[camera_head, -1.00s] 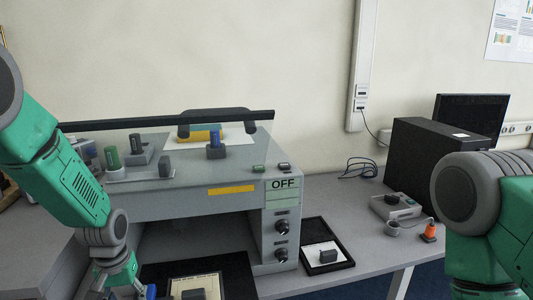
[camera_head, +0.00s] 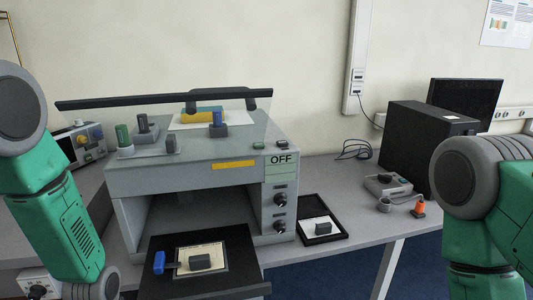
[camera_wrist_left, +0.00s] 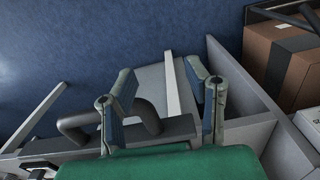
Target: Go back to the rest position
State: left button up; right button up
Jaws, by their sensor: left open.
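My left arm (camera_head: 62,222) comes in at the left of the head view and hangs down past the lower edge. My left gripper is out of the head view. In the left wrist view my left gripper (camera_wrist_left: 162,98) is open, its two fingers spread with nothing held between them. Behind the fingers are a grey bar with a dark handle and a light table frame. My right arm (camera_head: 490,220) shows at the right of the head view, and its gripper is outside the picture.
A grey test machine (camera_head: 190,180) marked OFF stands on the table. Its pulled-out dark tray (camera_head: 160,289) carries a dark block (camera_head: 200,262) and a blue piece (camera_head: 159,263). A small black tray (camera_head: 338,238) lies to the right. Cardboard boxes (camera_wrist_left: 285,50) stand at the right in the wrist view.

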pick_arm(q)
jog(key=s+d+f+m, duration=0.1)
jog(key=s+f, duration=0.1)
jog(key=s, duration=1)
jog(key=s+d+f, duration=0.1)
jog(key=s+f, duration=0.2)
jog(key=s, duration=0.8)
notch_tip(320, 180, down, 6)
jog(key=w+d+m+b, duration=0.1)
jog(key=w+b, duration=0.1)
jog(key=b, duration=0.5)
jog(key=shift+w+t, duration=0.2)
jog(key=shift+t, duration=0.1)
jog(key=shift+w+a+f, duration=0.1)
jog(key=shift+w, duration=0.05)
